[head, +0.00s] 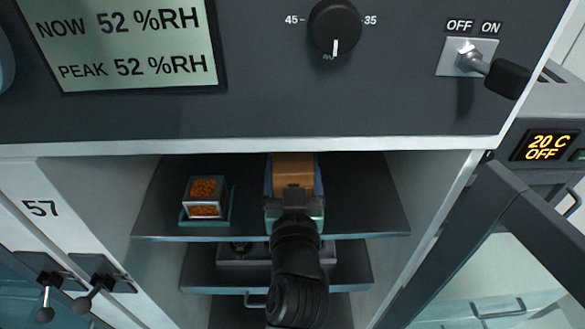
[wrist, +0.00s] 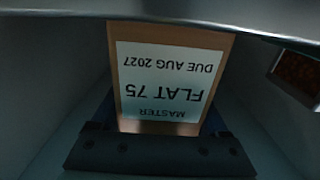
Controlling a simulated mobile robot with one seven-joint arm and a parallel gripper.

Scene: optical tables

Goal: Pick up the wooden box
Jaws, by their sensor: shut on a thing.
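The wooden box (head: 293,170) is at the upper shelf of the open cabinet in the head view. In the wrist view the wooden box (wrist: 220,42) fills the middle, with a white label reading "MASTER FLAT 75, DUE AUG 2027" upside down. My gripper (head: 293,190) reaches into the cabinet and is shut on the box, with its fingers at the box's two sides. In the wrist view my gripper (wrist: 160,135) shows as a dark bar below the label. The box's underside is hidden, so I cannot tell whether it touches the shelf.
A clear container of orange beads (head: 204,196) stands on a teal tray left of the box. The upper shelf (head: 365,205) is bare to the right. The cabinet's control panel (head: 250,110) overhangs the opening. A lower shelf (head: 350,268) holds a grey object.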

